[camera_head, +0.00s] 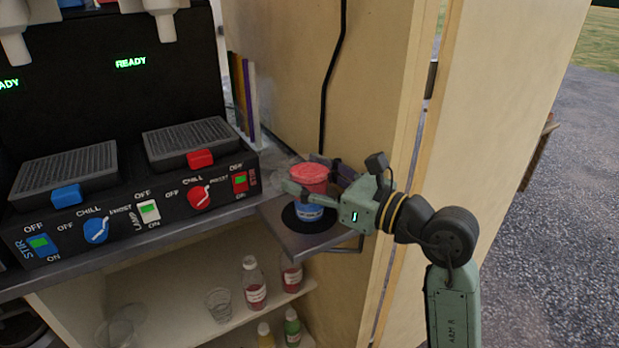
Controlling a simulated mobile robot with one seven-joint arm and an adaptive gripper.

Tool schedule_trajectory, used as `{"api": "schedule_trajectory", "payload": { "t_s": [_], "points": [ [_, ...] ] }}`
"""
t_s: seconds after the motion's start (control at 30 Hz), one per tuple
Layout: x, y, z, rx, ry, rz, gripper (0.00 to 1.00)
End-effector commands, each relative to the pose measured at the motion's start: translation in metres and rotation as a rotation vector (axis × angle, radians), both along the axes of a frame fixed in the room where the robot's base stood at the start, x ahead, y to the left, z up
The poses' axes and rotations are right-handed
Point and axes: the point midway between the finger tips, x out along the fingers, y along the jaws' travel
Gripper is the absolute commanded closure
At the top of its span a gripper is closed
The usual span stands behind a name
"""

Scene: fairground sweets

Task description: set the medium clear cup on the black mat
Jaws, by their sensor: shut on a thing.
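The medium clear cup (312,173) is upright, with red showing in its upper part and blue with a pale band at its base. My gripper (312,186) is shut on it from the right, with its fingers around the cup's middle. The round black mat (313,227) lies on a small side shelf directly under the cup. The cup's base is over the mat; I cannot tell whether it touches. The fingers hide part of the cup's middle.
The side shelf (283,234) is narrow, with a wooden wall panel (374,90) close behind. The black slush machine (120,207) stands to the left. Below, a shelf holds bottles (254,285) and an empty clear cup (218,306). Upright coloured boards (243,100) stand behind.

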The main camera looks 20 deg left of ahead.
Motion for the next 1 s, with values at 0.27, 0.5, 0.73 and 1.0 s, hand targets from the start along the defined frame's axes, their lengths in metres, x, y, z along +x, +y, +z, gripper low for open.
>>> {"api": "schedule_trajectory", "payload": {
  "t_s": [0.27, 0.5, 0.73, 1.0],
  "points": [
    [-0.0001, -0.0001, -0.0034, 0.001, 0.000, 0.000, 0.86],
    [0.0000, 0.0000, -0.0034, 0.000, 0.000, 0.000, 0.45],
    [0.0000, 0.0000, -0.0035, 0.000, 0.000, 0.000, 0.30],
    [0.0001, 0.0000, -0.0034, 0.000, 0.000, 0.000, 0.22]
  ]
}}
